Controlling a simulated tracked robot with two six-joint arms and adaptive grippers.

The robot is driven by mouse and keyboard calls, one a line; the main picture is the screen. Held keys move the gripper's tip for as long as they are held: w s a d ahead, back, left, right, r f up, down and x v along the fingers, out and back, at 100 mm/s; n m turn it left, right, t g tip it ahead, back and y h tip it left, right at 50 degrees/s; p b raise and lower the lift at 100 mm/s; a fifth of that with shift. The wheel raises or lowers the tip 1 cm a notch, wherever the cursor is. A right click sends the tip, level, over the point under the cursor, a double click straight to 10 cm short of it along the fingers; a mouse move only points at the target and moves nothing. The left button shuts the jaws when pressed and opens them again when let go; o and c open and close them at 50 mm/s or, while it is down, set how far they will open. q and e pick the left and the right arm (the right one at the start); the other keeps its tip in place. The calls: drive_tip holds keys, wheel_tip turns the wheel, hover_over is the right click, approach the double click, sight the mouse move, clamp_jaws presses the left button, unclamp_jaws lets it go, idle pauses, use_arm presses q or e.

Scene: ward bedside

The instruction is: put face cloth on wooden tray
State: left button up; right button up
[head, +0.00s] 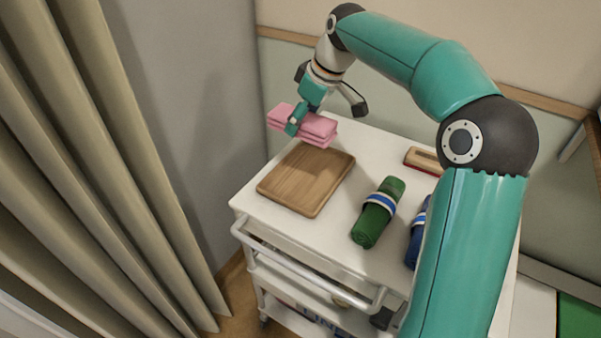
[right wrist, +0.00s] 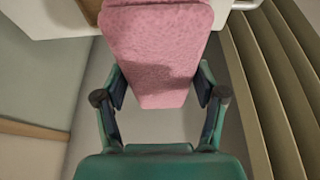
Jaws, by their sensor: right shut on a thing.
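The face cloth (head: 318,129) is a folded pink stack. My right gripper (head: 296,119) is shut on it, with a finger on either side. In the right wrist view the cloth (right wrist: 158,50) sits between the fingers (right wrist: 160,95) of that gripper. The wooden tray (head: 306,180) is a flat brown board on the white trolley top, and its visible surface is bare. In the head view the cloth appears just beyond the tray's far edge; its exact height is hard to tell. My left gripper is not in view.
A green roll with a blue and white band (head: 377,213) lies right of the tray. A blue roll (head: 416,235) is partly hidden by my arm. A wooden item with a red edge (head: 423,160) lies further back. A curtain (head: 90,170) hangs at left.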

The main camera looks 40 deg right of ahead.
sight(297, 180)
wheel_tip(297, 180, down, 16)
drive_tip(key=shift+r, duration=0.1)
idle(0.4)
drive_tip(key=o, duration=1.1)
drive_tip(key=b+v, duration=0.1)
drive_tip(key=v, duration=1.1)
drive_tip(key=shift+s, duration=0.1)
